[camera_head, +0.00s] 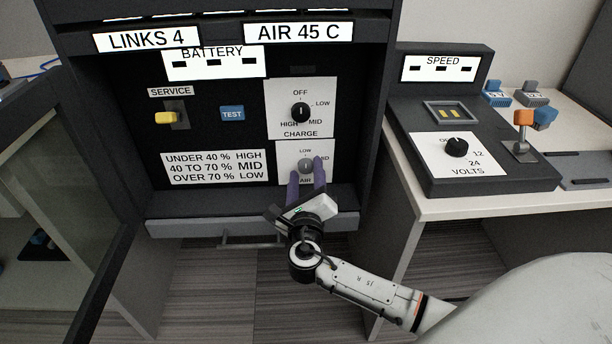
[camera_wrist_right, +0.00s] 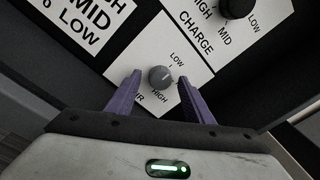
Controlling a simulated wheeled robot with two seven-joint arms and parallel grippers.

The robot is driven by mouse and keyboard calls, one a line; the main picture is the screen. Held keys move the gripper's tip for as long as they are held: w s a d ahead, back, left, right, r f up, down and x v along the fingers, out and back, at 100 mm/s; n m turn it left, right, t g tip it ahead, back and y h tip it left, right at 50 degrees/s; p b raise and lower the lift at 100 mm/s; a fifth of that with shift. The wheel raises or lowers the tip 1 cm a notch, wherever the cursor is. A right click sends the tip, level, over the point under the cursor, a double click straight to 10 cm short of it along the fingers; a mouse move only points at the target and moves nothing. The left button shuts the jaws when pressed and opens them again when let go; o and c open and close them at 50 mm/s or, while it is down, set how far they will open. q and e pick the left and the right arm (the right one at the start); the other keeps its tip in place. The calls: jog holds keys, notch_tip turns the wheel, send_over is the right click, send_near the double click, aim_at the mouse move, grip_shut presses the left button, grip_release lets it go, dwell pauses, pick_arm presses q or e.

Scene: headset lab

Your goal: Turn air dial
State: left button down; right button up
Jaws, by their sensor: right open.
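In the wrist view the fingertips (camera_wrist_right: 158,80) show gaps to the knob. The lower plate is partly hidden by the fingers. My left gripper is not in view.
The black charge dial (camera_head: 300,112) is just above. A blue TEST button (camera_head: 232,113) and yellow service switch (camera_head: 167,117) are to the left. A ledge (camera_head: 190,200) runs below the panel. A volts box (camera_head: 470,175) stands on the right table.

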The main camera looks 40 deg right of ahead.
jog(key=c, duration=1)
jog(key=shift+c, duration=0.2)
